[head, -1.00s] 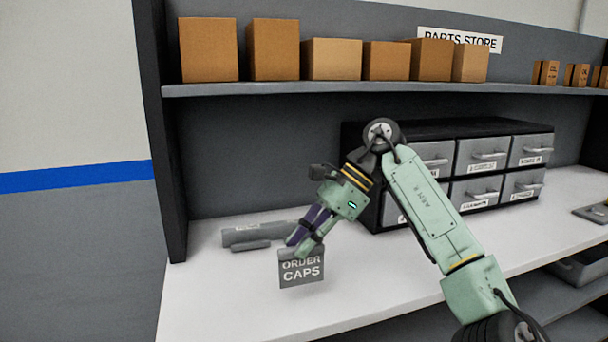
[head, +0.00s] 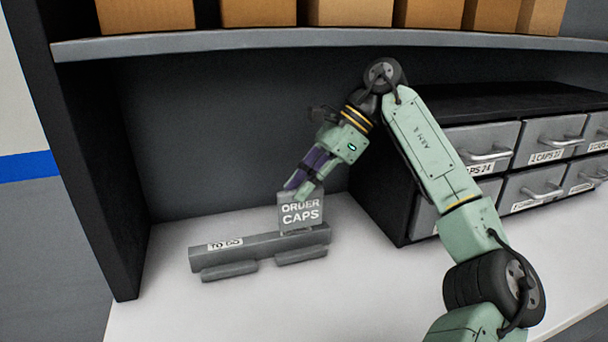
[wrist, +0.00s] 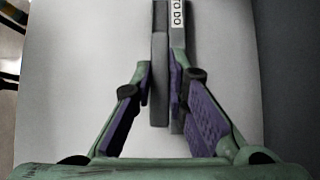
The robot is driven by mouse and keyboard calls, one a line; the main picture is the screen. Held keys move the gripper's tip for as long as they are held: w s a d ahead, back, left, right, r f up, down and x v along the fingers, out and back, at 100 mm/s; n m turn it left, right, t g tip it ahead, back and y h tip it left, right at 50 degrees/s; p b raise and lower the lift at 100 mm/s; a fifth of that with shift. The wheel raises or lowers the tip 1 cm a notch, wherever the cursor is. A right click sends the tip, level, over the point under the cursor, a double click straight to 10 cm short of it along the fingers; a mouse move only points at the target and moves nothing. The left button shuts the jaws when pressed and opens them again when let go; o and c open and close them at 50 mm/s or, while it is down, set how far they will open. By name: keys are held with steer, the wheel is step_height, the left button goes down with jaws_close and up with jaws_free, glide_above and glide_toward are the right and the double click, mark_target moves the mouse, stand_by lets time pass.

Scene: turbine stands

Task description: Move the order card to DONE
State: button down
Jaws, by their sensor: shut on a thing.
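The order card (head: 300,212) is a grey plate with white letters reading ORDER CAPS. It stands roughly upright at the right part of a grey rail (head: 268,245) on the bench. My gripper (head: 303,190) is shut on the card's top edge from above. I cannot tell whether the card's lower edge sits in the rail or just above it. No DONE label shows.
Two low grey strips (head: 230,270) lie along the rail's front. A block of labelled drawers (head: 470,150) stands right of my gripper. A shelf (head: 300,43) with cardboard boxes is above. The white bench top (head: 350,290) is clear in front.

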mark_target(304, 217)
steer(key=shift+s+f, duration=0.15)
steer(key=shift+f, duration=0.85)
steer(key=shift+f+b, duration=0.6)
steer(key=shift+f, duration=0.8)
steer(key=shift+f+b, duration=0.3)
steer(key=shift+f, duration=0.05)
steer(key=shift+f, duration=0.2)
steer(key=shift+f+b, duration=0.45)
steer(key=shift+f, duration=0.1)
